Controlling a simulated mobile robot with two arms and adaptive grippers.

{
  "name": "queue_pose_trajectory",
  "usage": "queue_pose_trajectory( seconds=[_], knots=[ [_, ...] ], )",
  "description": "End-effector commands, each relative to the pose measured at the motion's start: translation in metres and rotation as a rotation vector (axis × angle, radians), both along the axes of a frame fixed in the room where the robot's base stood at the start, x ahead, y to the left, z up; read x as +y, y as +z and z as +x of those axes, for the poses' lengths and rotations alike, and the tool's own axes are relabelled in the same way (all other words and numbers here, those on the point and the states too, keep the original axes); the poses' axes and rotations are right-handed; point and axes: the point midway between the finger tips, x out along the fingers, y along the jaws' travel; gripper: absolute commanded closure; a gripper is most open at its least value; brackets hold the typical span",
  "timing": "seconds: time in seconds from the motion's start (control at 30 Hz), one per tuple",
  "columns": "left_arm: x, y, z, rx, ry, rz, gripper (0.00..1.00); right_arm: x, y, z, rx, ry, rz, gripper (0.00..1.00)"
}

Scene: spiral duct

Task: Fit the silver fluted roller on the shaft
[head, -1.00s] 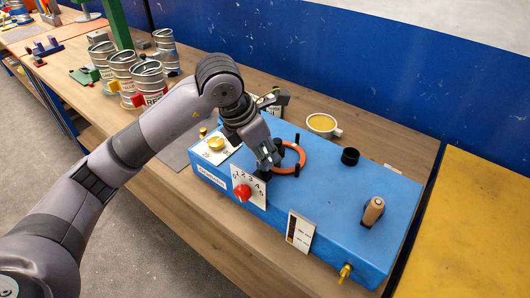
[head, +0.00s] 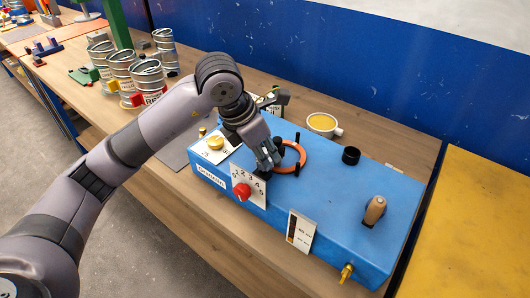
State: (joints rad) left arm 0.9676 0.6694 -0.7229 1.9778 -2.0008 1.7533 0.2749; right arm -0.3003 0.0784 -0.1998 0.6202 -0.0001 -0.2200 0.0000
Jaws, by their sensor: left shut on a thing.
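I cannot make out a silver fluted roller or its shaft. An orange ring (head: 304,157) with dark pegs lies on top of the blue box (head: 335,205). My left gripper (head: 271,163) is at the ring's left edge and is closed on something. Its fingers hide the grip, and what it holds looks like the ring's rim or a dark peg there. My right gripper is not in view.
The box carries a yellow knob (head: 215,142), a red knob (head: 242,190), a black cylinder (head: 351,155), a wooden handle (head: 375,209) and a brass tap (head: 346,271). A mug (head: 323,123) stands behind it. Several cans (head: 122,67) stand at the back left.

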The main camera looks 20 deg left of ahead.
Motion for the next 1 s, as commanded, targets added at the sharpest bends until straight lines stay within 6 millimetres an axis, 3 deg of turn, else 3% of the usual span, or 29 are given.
queue_pose_trajectory(
  seconds=[0.83, 0.87, 1.0],
  knots=[
    [0.0002, -0.002, 0.0, 0.001, 0.0, 0.001, 1.0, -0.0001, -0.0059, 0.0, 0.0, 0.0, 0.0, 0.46],
    [0.0002, -0.0021, 0.0, 0.001, 0.0, 0.001, 0.8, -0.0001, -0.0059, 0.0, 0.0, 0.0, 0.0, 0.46],
    [0.0002, -0.002, 0.0, 0.001, 0.0, 0.001, 0.71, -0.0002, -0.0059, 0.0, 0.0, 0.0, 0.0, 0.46]
  ],
)
